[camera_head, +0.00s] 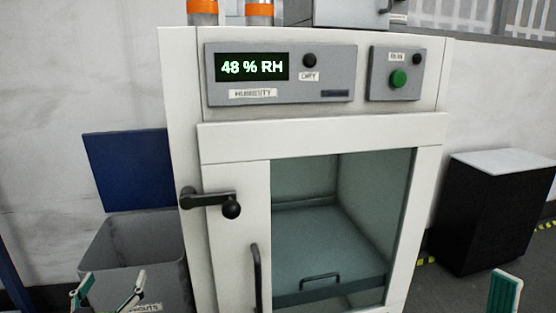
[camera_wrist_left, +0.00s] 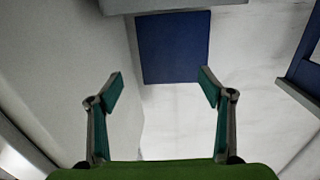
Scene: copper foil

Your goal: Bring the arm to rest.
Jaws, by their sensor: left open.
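My left gripper (camera_head: 108,292) shows at the bottom left of the head view, in front of the grey bin. Its two green-padded fingers are spread apart with nothing between them. In the left wrist view the same gripper (camera_wrist_left: 160,88) is open and empty, with a pale surface behind it. One green-padded finger of my right gripper (camera_head: 505,292) shows at the bottom right edge of the head view. The rest of it is cut off, so its opening cannot be seen.
A white cabinet (camera_head: 320,132) with a glass door, black latch handle (camera_head: 208,199) and "48 % RH" display (camera_head: 252,67) stands ahead. A black cabinet (camera_head: 487,220) stands at right. Floor shows between.

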